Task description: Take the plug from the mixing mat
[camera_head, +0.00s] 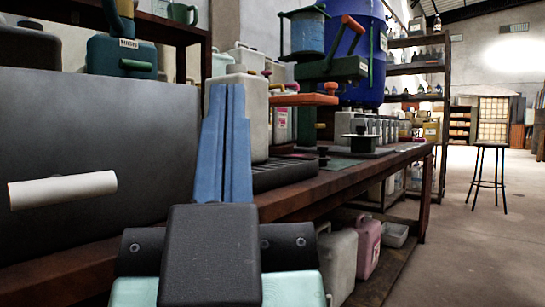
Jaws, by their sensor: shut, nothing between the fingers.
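My gripper (228,90) is in the lower middle, its two long blue fingers pointing up and away, side by side, with nothing held. A dark, flat mat (375,154) lies on the bench to the right, beyond the fingers. A small black knobbed piece (360,140), which may be the plug, stands upright on it. Another small dark piece (322,154) sits nearer, by a green patch (340,164); I cannot tell which piece is the plug. My gripper is apart from both, to their left. The fingers hide part of the bench behind them.
A large grey box (100,140) with a white roll-shaped handle (62,190) fills the left. A stirrer stand (340,68) and blue vat (362,35) rise behind. Floor at right is free, with a stool (490,148).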

